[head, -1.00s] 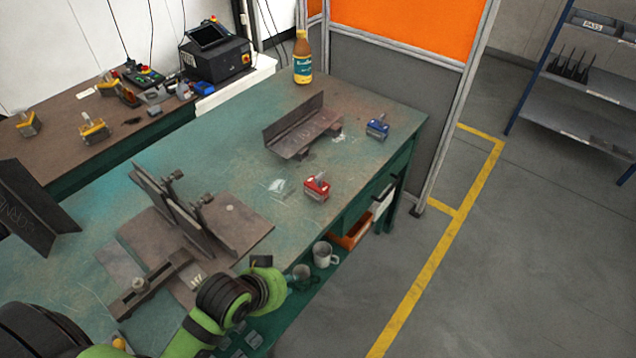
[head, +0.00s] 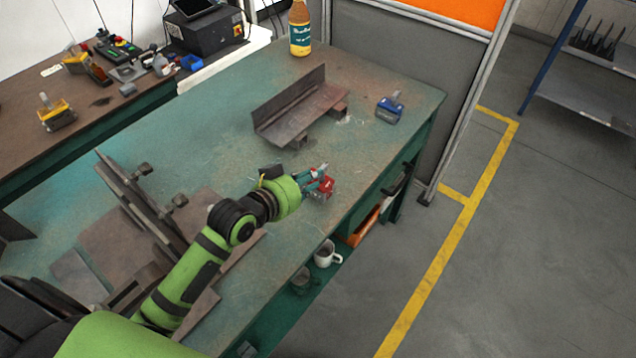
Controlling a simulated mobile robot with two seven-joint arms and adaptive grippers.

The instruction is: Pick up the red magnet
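The red magnet (head: 327,192) lies on the green workbench (head: 225,120) near its right edge in the head view. My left arm comes in from the lower left, and my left gripper (head: 319,181) is at the red magnet, covering part of it. The fingers are small and partly hidden by my wrist, so I cannot tell whether they are open or shut on it. A blue magnet (head: 390,106) stands farther back on the same bench. My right gripper is not in view.
A steel angle piece (head: 300,107) lies behind the gripper. A fixture with upright plates (head: 142,209) stands left of my arm. A bottle (head: 299,30) is at the back corner. Mugs (head: 327,254) sit on a lower shelf. The bench between angle piece and blue magnet is clear.

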